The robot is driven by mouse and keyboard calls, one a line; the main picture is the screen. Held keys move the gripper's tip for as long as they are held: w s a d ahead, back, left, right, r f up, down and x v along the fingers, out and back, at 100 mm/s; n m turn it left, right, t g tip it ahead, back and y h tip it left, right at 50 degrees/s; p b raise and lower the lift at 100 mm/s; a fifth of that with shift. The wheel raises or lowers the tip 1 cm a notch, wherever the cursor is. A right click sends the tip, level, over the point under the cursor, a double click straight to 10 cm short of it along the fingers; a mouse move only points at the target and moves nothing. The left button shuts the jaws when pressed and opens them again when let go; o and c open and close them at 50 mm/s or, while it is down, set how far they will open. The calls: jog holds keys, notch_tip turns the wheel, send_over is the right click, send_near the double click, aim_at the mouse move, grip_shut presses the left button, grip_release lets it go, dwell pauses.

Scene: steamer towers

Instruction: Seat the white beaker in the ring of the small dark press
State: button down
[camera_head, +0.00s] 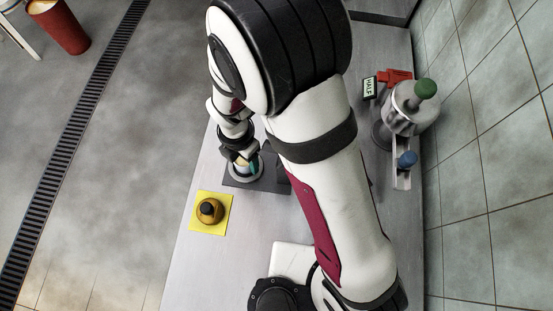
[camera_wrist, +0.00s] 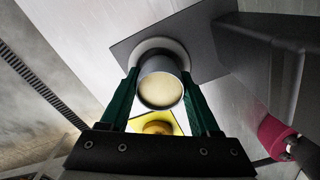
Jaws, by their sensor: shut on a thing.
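My gripper (camera_wrist: 162,92) is shut on the white beaker (camera_wrist: 160,88), its green fingers on either side of it. The beaker looks grey in shadow, and its round cream-coloured mouth faces the wrist camera. Behind the beaker's far end, a pale ring (camera_wrist: 178,45) shows on the dark plate of the small press (camera_wrist: 122,48). I cannot tell whether the beaker is inside the ring or just above it. In the head view, the press plate (camera_head: 233,180) lies on the table under my gripper (camera_head: 245,165); my arm and gripper hide most of the beaker.
A yellow square (camera_head: 225,226) with a yellow-and-black knob (camera_head: 209,209) lies near the table's left edge. At the right stand a metal pot with a green knob (camera_head: 426,88), a blue knob (camera_head: 407,159), a red object (camera_head: 397,76) and a "HALF" sign (camera_head: 369,87), beside the tiled wall.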

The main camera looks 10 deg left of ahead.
jog(key=shift+f, duration=0.45)
dwell(0.3)
jog(key=shift+c, duration=0.2)
grip_release()
notch_tip(320, 180, up, 16)
dwell(0.5)
jog(key=shift+f, duration=0.1)
